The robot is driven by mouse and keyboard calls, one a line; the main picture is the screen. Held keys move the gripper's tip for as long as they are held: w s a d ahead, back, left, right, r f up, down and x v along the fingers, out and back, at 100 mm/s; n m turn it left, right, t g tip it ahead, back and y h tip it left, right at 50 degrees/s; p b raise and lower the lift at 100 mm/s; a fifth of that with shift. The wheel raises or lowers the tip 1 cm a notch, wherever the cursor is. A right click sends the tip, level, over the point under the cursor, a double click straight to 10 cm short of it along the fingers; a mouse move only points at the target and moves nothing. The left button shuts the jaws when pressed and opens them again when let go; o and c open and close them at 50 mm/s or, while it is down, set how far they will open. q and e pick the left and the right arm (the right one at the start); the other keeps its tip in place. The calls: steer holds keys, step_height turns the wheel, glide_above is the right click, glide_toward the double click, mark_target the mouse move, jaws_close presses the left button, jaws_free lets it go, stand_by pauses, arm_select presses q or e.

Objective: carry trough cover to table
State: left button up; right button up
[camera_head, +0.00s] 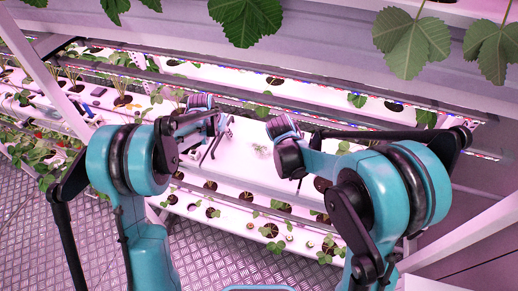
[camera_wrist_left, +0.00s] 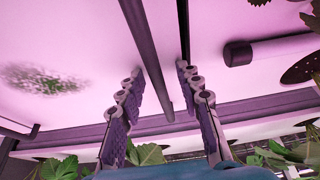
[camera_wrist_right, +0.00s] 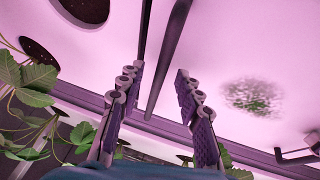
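The trough cover looks to be the white panel (camera_head: 238,158) with a green-speckled patch, lying level in the rack between my two arms. The panel also shows in the left wrist view (camera_wrist_left: 75,40) and the right wrist view (camera_wrist_right: 235,50). Dark bars, perhaps its handles, run near its sides. My left gripper (camera_wrist_left: 160,82) is open, with a dark bar (camera_wrist_left: 147,50) between its spread fingers. My right gripper (camera_wrist_right: 156,80) is open, with a similar bar (camera_wrist_right: 168,55) between its fingers. Neither gripper visibly clamps a bar. In the head view my wrists largely hide the fingers.
White planting troughs (camera_head: 235,205) with round holes and seedlings lie in front and behind. A white post (camera_head: 50,75) stands at the left. Large leaves (camera_head: 412,42) hang from the shelf above. The metal floor (camera_head: 205,260) is clear. I see no table.

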arm_select(q)
jaws_close()
arm_select(e)
jaws_close()
